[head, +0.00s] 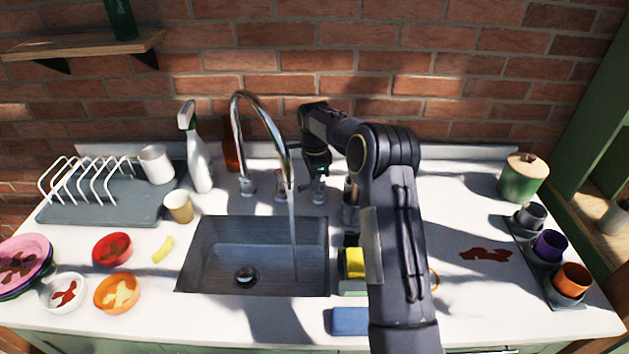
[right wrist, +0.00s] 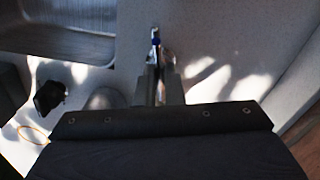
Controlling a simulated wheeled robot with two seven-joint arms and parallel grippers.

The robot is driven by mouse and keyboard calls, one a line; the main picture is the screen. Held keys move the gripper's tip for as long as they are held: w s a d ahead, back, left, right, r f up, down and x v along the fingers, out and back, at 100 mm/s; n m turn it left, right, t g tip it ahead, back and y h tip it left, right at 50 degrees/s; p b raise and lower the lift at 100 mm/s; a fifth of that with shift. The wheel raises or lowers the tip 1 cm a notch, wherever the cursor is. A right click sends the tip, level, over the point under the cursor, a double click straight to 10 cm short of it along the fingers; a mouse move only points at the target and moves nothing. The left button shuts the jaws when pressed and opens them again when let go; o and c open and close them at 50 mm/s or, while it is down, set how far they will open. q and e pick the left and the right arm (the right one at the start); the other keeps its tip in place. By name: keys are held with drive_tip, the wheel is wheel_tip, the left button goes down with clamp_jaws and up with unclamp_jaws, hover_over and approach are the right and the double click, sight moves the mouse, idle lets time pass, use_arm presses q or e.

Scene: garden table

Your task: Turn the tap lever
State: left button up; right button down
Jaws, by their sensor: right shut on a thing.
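The chrome tap (head: 240,130) arches over the grey sink (head: 205,255), and a stream of water runs from its spout into the basin. The tap lever (head: 318,192) is a small metal fitting behind the sink, to the right of the spout's base. My right gripper (head: 317,168) reaches down on it from above. In the right wrist view the gripper fingers (right wrist: 159,82) are shut on the lever (right wrist: 156,42), which shows a blue mark at its end. The fingers hide part of the lever. My left gripper is not in view.
A white spray bottle (head: 197,160), beige cup (head: 179,207) and dish rack (head: 90,205) stand left of the sink. A yellow sponge (head: 355,262) and blue block (head: 349,321) lie at its right. A red stain (head: 486,255) marks the open right counter. A brick wall (head: 420,60) is behind.

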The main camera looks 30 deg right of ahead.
drive_tip(key=n, duration=0.5)
drive_tip(key=shift+s+n, duration=0.3)
drive_tip(key=shift+n, duration=0.1)
idle(0.4)
drive_tip(key=c, duration=1.5)
unclamp_jaws()
drive_tip(key=shift+c, duration=0.2)
wheel_tip(320, 180, up, 8)
drive_tip(key=b, duration=0.1)
drive_tip(key=shift+f, duration=0.1)
